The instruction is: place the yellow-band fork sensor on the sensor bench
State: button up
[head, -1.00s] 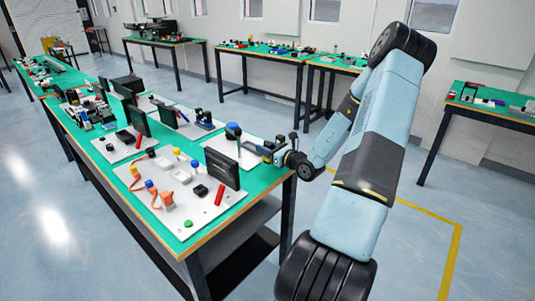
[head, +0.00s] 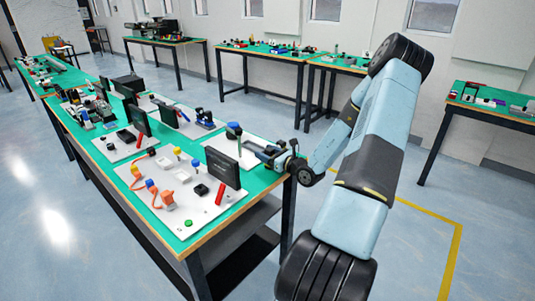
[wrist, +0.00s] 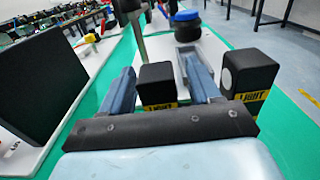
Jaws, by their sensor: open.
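My gripper (wrist: 160,85) points along the green tabletop, its two grey-blue fingers spread. A black block with a yellow band reading "LIGHT" (wrist: 157,84) shows between the fingers, apart from the right one. A second black block with a yellow "LIGHT" band (wrist: 250,76) stands outside the right finger. They look like the two prongs of the yellow-band fork sensor, but my gripper body hides whatever joins them. In the head view my gripper (head: 265,150) is small, low over the near right end of the long bench. I cannot tell for certain which surface is the sensor bench.
A dark upright panel (wrist: 38,80) stands left of my gripper. A blue-capped object (wrist: 187,27) and a thin grey post (wrist: 134,30) are ahead. The near white plate (head: 200,214) holds several small parts. Green tabletop is bare to the right.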

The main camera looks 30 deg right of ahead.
jog(key=shift+r, duration=0.1)
jog(key=v, duration=1.2)
jog(key=s+a+r+n+g+y, duration=0.2)
jog(key=s+a+r+n+g, duration=0.2)
jog(key=a+r+n+g, duration=0.55)
jog(key=s+a+r+n+g+y, duration=0.2)
jog(key=s+a+r+n+g, duration=0.3)
jog(key=a+n, duration=0.7)
jog(key=s+a+r+n+t+h, duration=0.3)
jog(key=s+r+n+h, duration=0.7)
jog(key=s+r, duration=0.3)
jog(key=v, duration=0.3)
jog(key=shift+w+r, duration=0.3)
jog(key=shift+a+n, duration=0.15)
jog(key=shift+n, duration=0.1)
